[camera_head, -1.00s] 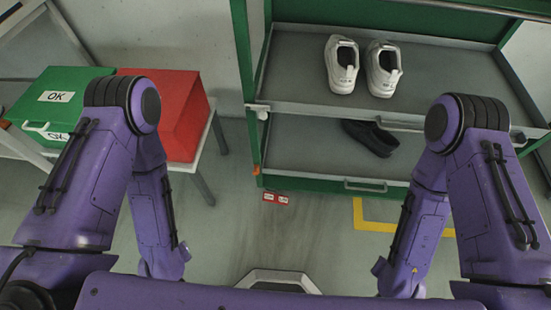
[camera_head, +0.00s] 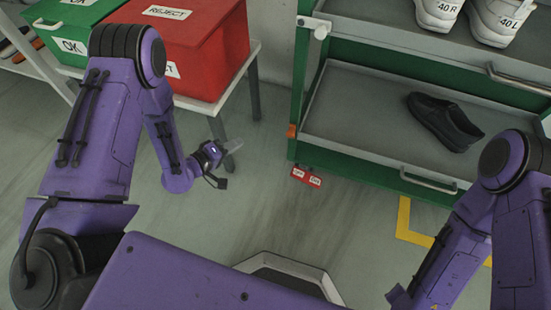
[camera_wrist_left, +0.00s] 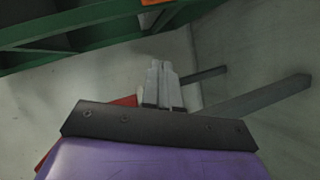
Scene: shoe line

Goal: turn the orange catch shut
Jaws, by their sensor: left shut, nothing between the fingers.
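The orange catch (camera_head: 292,131) is a small block on the left front post of the green shelf unit, at the level of the lower tray. An orange piece at the top edge of the left wrist view (camera_wrist_left: 155,2) looks like the same catch, partly cut off. Which way it is turned is too small to tell. My left gripper (camera_head: 236,145) is shut and empty, to the left of the catch and clear of it. Its fingers show together in the left wrist view (camera_wrist_left: 161,72). My right gripper is outside the frames; only part of my right arm shows.
The lower tray (camera_head: 350,115) holds a black shoe (camera_head: 443,121) and has a front handle (camera_head: 428,181). White shoes (camera_head: 500,20) stand on the upper shelf. A red REJECT box (camera_head: 195,55) and a green OK box (camera_head: 65,30) stand on a table at left.

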